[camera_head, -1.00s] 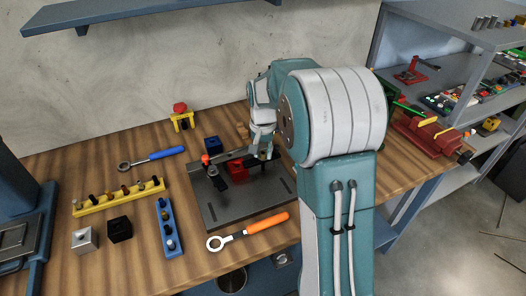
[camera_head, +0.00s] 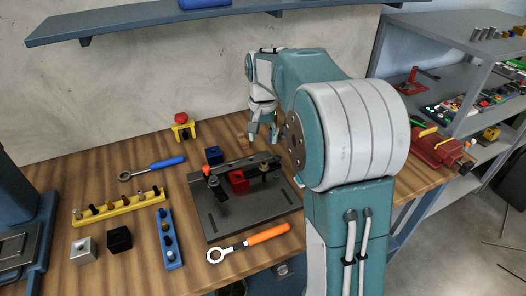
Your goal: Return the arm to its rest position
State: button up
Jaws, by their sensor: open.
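My gripper (camera_head: 263,134) hangs fingers down above the back of the bench, near the wall. Its fingers are apart, with nothing seen between them. It is behind the dark fixture plate (camera_head: 225,222), clear of it. A red block (camera_head: 238,181) sits in the fixture on that plate, beside a clamp with an orange-red tip. My arm crosses the right half of the view and hides part of the bench.
An orange-handled wrench (camera_head: 262,236), a blue-handled wrench (camera_head: 160,166), a yellow rack (camera_head: 120,206) and a blue rack (camera_head: 168,240) lie on the bench. A blue shelf (camera_head: 170,22) overhangs the back. A grey rack (camera_head: 450,85) stands at the right.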

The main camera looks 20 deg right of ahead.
notch_tip(320, 180, up, 2)
jog(key=shift+r, duration=0.2)
dwell(0.3)
jog(key=s+a+r+n+t, duration=0.2)
jog(key=s+a, duration=0.2)
jog(key=s, duration=0.3)
jog(key=s+a+r+n+t, duration=0.1)
jog(key=s+a+r+n, duration=0.15)
jog(key=s, duration=0.45)
jog(key=s+a+f+n+t, duration=0.1)
jog(key=s+a, duration=0.1)
jog(key=s, duration=0.4)
jog(key=s+a+f+n+t, duration=0.1)
jog(key=s+f, duration=0.1)
jog(key=s, duration=0.3)
jog(key=shift+s+a+f+t, duration=0.3)
jog(key=shift+s+a, duration=0.1)
jog(key=shift+n, duration=0.25)
